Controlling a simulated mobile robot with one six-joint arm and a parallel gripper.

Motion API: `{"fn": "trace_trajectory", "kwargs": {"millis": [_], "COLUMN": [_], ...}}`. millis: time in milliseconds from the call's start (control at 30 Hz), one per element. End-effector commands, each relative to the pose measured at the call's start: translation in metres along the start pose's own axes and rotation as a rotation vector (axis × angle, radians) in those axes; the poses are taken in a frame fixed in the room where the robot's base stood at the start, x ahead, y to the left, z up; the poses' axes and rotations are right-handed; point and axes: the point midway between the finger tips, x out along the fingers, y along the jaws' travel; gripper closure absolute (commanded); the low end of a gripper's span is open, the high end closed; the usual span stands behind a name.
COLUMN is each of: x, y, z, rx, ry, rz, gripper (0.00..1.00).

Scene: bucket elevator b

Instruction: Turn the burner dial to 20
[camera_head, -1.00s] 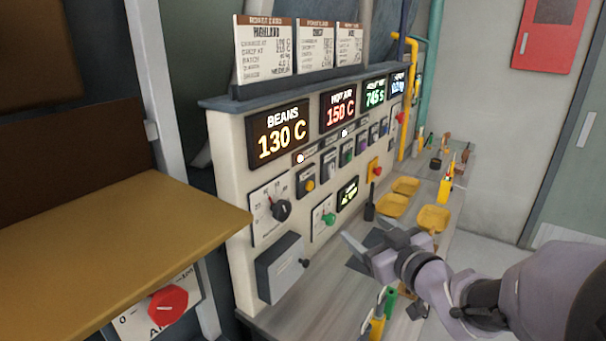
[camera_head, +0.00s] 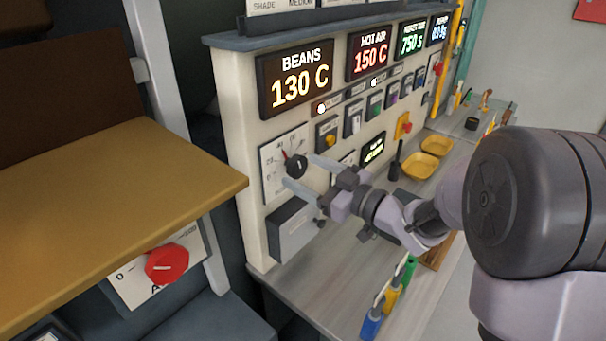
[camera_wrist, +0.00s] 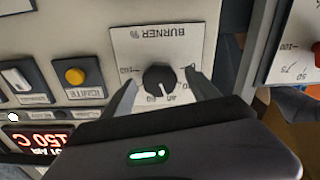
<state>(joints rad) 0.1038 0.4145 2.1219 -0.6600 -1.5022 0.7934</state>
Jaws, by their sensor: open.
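The burner dial (camera_head: 297,166) is a black round knob on a white scale plate on the panel's front. A reddish mark shows at its upper left in the head view. In the wrist view the dial (camera_wrist: 160,78) appears upside down, under the word BURNER %; its exact setting is hard to read. My gripper (camera_head: 297,170) is open at the dial, one finger at its right and one below it. In the wrist view my gripper (camera_wrist: 162,80) has a finger on each side of the knob, with visible gaps.
A grey box (camera_head: 292,228) sits below the dial. The ignite button (camera_wrist: 75,76) is beside the burner plate. A tan shelf (camera_head: 110,200) juts out at left, above a red knob (camera_head: 167,264). Yellow trays (camera_head: 421,165) and tools stand on the counter.

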Motion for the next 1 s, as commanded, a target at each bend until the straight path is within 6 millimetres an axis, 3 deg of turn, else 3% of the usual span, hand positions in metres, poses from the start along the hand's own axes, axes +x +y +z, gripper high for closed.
{"fn": "trace_trajectory", "kwargs": {"millis": [133, 400, 700, 1000], "x": [0.0119, 0.0133, 0.013, 0.013], "y": [-0.0002, 0.0004, 0.0003, 0.0001], "z": [-0.0003, -0.0007, -0.0006, 0.0015], "rx": [-0.001, 0.0, -0.001, -0.048], "ry": [0.001, 0.0, 0.0, 0.0], "rz": [0.0, 0.002, 0.002, 0.001], "gripper": [0.31, 0.33, 0.92, 0.92]}}
